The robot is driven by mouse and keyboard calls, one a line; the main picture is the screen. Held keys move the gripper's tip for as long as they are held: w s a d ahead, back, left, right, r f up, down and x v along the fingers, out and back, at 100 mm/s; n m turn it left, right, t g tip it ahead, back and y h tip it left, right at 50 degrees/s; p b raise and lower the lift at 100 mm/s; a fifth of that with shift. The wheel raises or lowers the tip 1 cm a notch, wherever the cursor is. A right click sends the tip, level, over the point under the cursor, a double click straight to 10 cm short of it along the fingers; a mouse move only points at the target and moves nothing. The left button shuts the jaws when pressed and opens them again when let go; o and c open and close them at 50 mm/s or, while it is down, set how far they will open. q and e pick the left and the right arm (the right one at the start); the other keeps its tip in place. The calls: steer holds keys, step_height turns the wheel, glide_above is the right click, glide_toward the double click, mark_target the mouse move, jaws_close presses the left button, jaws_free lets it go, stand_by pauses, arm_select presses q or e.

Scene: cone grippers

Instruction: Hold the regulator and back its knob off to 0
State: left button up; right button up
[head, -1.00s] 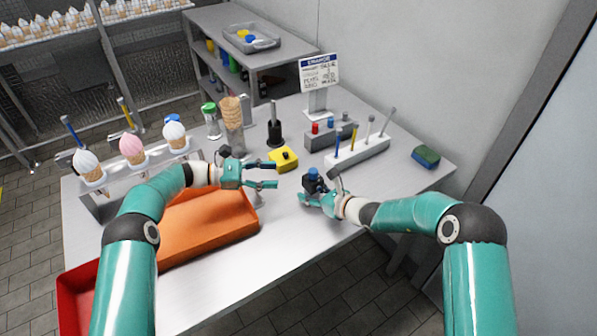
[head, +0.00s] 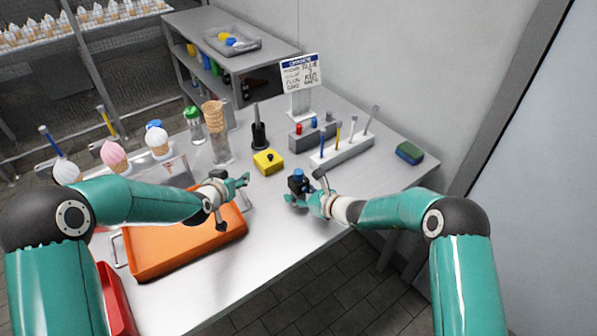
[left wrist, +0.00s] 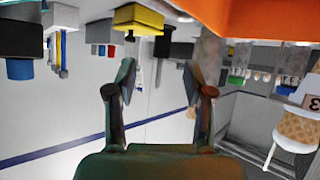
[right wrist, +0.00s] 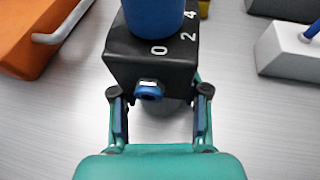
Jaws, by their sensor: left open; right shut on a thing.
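The regulator is a black block (head: 296,185) with a blue knob (head: 298,173) on top. It stands upright near the table's front edge. My right gripper (head: 301,202) is shut on it. In the right wrist view its body (right wrist: 150,62) sits between my fingers (right wrist: 160,112), with 0, 2 and 4 printed on top beside the knob (right wrist: 157,12) and a blue fitting facing me. The knob's pointer is not visible. My left gripper (head: 243,181) is open and empty, left of the regulator. In the left wrist view, the regulator's knob (left wrist: 19,69) shows at the far left, inverted.
An orange tray (head: 165,262) lies under my left forearm. A yellow box (head: 267,162) stands behind the gap between my grippers. The table between the grippers is clear.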

arm_select(q)
steer(key=s+d+m+t+h, duration=0.2)
steer(key=s+d+m+h, duration=0.15)
steer(key=d, duration=0.35)
steer(key=t+h, duration=0.2)
glide_toward(296, 175)
steer(key=shift+m, duration=0.25)
steer(key=x, duration=1.1)
steer(key=shift+w+d, duration=0.1)
steer(key=shift+w, duration=0.1)
jaws_close()
